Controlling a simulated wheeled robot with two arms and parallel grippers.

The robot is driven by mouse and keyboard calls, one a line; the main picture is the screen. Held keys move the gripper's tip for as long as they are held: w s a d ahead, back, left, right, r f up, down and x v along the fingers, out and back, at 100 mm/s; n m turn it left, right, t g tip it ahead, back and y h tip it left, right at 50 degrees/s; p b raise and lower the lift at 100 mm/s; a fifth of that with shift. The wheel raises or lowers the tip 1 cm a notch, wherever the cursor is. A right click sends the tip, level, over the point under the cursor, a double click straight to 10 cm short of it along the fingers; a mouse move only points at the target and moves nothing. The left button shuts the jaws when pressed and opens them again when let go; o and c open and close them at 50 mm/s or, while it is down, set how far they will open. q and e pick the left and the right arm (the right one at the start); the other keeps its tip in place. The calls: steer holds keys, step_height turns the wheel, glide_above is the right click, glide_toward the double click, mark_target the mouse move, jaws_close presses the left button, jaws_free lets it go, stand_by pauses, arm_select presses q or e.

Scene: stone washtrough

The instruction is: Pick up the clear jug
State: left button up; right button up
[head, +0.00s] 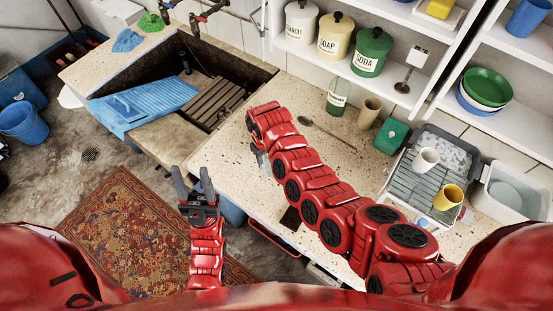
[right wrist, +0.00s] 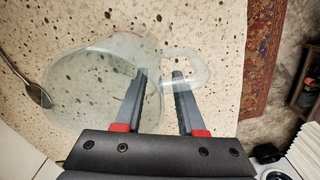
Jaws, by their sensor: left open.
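The clear jug (right wrist: 95,95) shows in the right wrist view on the speckled counter, its see-through body to the left and its handle (right wrist: 200,70) to the right. My right gripper (right wrist: 160,74) is open, its two fingers apart over the handle side of the jug. One finger overlaps the body and the other overlaps the handle; I cannot tell if they touch it. In the head view my right arm hides most of the jug and this gripper. My left gripper (head: 192,172) is open and empty, in front of the counter above the floor.
A dish rack (head: 408,180) with cups is at right.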

steer(key=shift+f, duration=0.35)
jaws_close()
stand_by(1.2)
